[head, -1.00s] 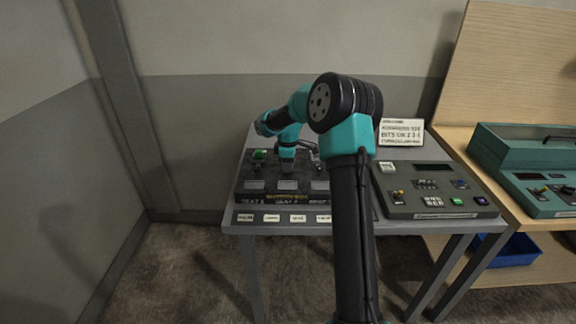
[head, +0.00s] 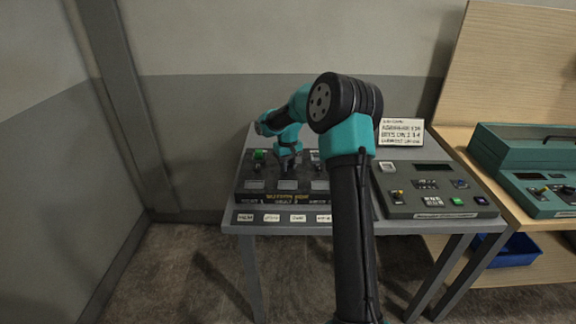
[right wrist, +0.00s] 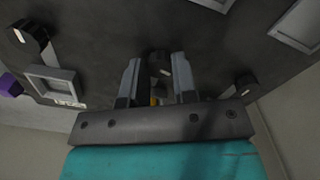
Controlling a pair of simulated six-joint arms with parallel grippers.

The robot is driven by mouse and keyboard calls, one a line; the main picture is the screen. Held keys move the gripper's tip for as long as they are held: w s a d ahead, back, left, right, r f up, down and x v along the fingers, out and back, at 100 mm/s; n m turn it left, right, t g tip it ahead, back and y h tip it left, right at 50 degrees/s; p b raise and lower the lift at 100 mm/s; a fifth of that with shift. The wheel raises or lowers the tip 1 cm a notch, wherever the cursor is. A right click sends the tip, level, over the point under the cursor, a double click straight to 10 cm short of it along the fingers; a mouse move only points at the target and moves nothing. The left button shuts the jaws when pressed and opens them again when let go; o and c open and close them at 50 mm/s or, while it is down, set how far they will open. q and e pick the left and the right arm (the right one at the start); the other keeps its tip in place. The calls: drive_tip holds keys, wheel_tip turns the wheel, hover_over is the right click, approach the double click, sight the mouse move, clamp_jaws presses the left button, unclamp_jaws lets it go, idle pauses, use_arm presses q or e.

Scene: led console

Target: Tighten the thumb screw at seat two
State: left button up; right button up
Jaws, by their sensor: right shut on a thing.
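The dark seat console (head: 243,190) stands on the left of the grey table, with a row of pale rectangular plates and seat labels along its front. My right gripper (head: 290,166) points down over the middle of this console, behind the middle plate. In the right wrist view its two grey fingers (right wrist: 157,82) are closed around a dark thumb screw (right wrist: 159,64) with a light mark on top. The screw's lower part is hidden. Other dark knobs (right wrist: 29,36) stand apart from the fingers. My left gripper is not in view.
A green button (head: 259,155) sits at the console's back left. A second control panel (head: 405,205) with switches lies to the right, with a printed card (head: 401,132) behind it. A teal case (head: 510,150) stands on the wooden bench. A blue bin (head: 515,250) is below.

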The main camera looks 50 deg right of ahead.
drive_tip(key=m, duration=0.7)
drive_tip(key=shift+r, duration=0.2)
drive_tip(key=m, duration=0.4)
drive_tip(key=shift+m, duration=1.8)
drive_tip(key=o, duration=0.9)
drive_tip(key=shift+f, duration=0.1)
drive_tip(key=shift+o, duration=0.2)
wheel_tip(320, 180, up, 17)
drive_tip(key=shift+r, duration=0.2)
drive_tip(key=shift+f, duration=0.1)
